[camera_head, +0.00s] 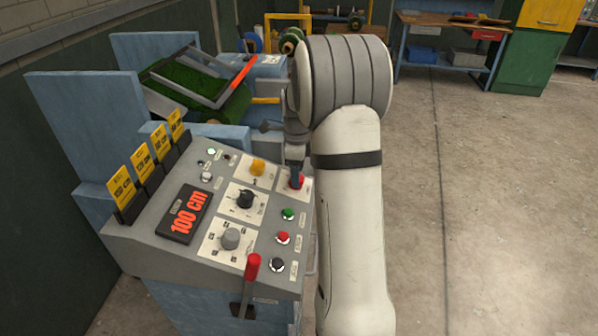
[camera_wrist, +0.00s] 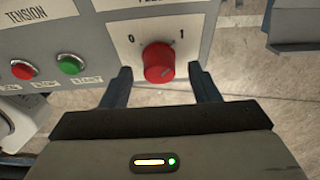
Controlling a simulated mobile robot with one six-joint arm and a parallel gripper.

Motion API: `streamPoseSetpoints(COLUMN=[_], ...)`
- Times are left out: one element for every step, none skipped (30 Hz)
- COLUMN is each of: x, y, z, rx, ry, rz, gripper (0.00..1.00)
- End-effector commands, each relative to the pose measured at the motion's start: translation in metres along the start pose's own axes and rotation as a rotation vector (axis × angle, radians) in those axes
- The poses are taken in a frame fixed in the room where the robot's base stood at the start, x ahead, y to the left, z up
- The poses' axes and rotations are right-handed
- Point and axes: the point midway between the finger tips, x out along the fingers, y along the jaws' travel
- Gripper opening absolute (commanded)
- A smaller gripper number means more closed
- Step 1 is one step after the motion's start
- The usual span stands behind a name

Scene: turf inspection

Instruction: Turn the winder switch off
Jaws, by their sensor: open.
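The winder switch, taken to be the red rotary knob (camera_wrist: 158,62), sits on a white plate marked 0 on the left and 1 on the right. I cannot tell for sure which mark it points to. In the head view the red knob (camera_head: 298,182) is at the panel's upper right edge, partly hidden by my gripper (camera_head: 295,165). In the wrist view my gripper (camera_wrist: 160,73) is open, one finger on each side of the knob, with gaps showing; it does not clasp it.
The control panel also carries green (camera_head: 288,214) and red (camera_head: 282,238) buttons, a black dial (camera_head: 245,198), a grey dial (camera_head: 230,239), a red-handled lever (camera_head: 252,267) and a 100 cm display (camera_head: 185,212). A turf roll machine stands behind. Open concrete floor lies to the right.

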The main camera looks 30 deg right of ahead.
Motion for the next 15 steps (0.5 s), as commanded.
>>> streamPoseSetpoints(x=[0.0047,0.0066,0.0085,0.0095,0.0101,0.0107,0.0108,0.0109,0.0108,0.0108,0.0108,0.0107,0.0107,0.0107,0.0107], y=[0.0006,0.0006,0.0004,0.0002,0.0001,0.0001,0.0001,0.0000,0.0001,0.0000,0.0000,0.0000,0.0000,0.0000,0.0000], z=[-0.0005,-0.0005,-0.0006,-0.0006,-0.0006,-0.0007,-0.0007,-0.0007,-0.0008,-0.0008,-0.0009,-0.0009,-0.0009,-0.0010,-0.0010], rx=[0.000,0.000,0.000,0.000,0.000,0.000,0.000,0.000,0.000,0.001,0.001,0.001,0.001,0.001,0.001], ry=[0.001,0.001,0.000,0.000,0.000,0.000,0.000,0.000,0.000,0.000,0.000,0.000,0.000,0.000,0.000], rz=[0.003,0.003,0.001,0.000,0.000,0.000,0.000,-0.001,-0.001,-0.001,0.000,0.000,0.000,0.000,0.000], gripper=[0.55,0.55,0.55,0.55,0.55,0.55,0.55,0.55,0.55,0.55,0.55,0.55,0.52,0.50,0.46])
